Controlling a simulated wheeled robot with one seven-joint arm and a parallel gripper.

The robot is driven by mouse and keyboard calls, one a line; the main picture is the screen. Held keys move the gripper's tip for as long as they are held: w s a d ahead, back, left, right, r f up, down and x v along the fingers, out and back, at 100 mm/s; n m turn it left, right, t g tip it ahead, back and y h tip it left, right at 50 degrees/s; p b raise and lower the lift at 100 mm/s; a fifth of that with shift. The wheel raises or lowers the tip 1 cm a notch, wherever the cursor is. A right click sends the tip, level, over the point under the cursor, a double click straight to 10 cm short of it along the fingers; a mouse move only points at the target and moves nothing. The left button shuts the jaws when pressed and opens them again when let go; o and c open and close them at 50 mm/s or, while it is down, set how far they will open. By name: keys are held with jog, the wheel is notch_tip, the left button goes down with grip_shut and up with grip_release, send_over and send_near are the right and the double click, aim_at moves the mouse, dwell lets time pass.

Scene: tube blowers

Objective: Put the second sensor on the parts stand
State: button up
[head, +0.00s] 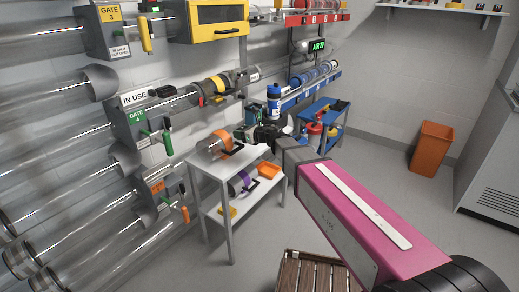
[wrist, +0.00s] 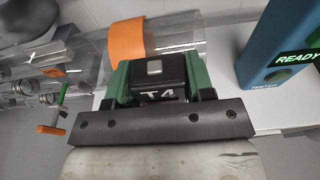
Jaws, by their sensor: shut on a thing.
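The parts stand (head: 205,165) is a white two-level table in the middle of the head view. My gripper (head: 246,134) is above its top at the back right.
A blue tester (wrist: 275,50) reading READY stands right of the sensor in the wrist view. A purple-banded part (head: 238,183) and a yellow piece (head: 228,211) are on the lower shelf. Clear tubes with gates line the left wall. A wooden crate (head: 310,270) stands in front.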

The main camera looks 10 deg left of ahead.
send_over(260, 148)
jog(key=f, duration=0.7)
jog(key=shift+w+a, duration=0.2)
jog(key=shift+a, duration=0.05)
jog(key=shift+d+f, duration=0.1)
jog(key=shift+f, duration=1.7)
jog(key=shift+f, duration=0.2)
jog(key=o, duration=1)
jog(key=v, duration=1.1)
jog(key=shift+w+r, duration=0.25)
jog(key=shift+r, duration=0.1)
